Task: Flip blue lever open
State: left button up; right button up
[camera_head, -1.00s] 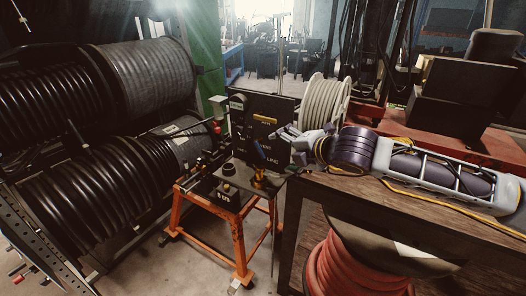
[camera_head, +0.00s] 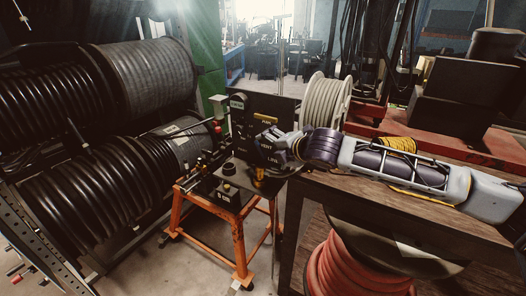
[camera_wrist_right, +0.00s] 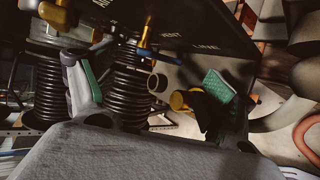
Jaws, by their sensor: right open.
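The blue lever (camera_wrist_right: 153,53) shows in the right wrist view, on a brass valve fitting (camera_wrist_right: 146,28) below the black panel (camera_wrist_right: 205,22). In the head view, the lever is hidden or too small to make out behind my right gripper (camera_head: 270,147). My right gripper, also in the right wrist view (camera_wrist_right: 150,78), is open. Its green-padded fingers stand wide apart to the left and right, with the lever above and between them in the picture. I cannot tell whether they touch it. My left gripper is not in view.
The crimper stands on an orange wheeled stand (camera_head: 238,238). A wooden table (camera_head: 430,228) with a red hose reel (camera_head: 350,272) below is on the right. Large black hose reels (camera_head: 85,195) fill the left. A pale reel (camera_head: 326,100) stands behind.

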aim_at(262, 150)
jog(key=shift+b+x, duration=0.3)
jog(key=shift+x, duration=2.6)
jog(key=shift+f, duration=0.1)
jog(key=c, duration=1)
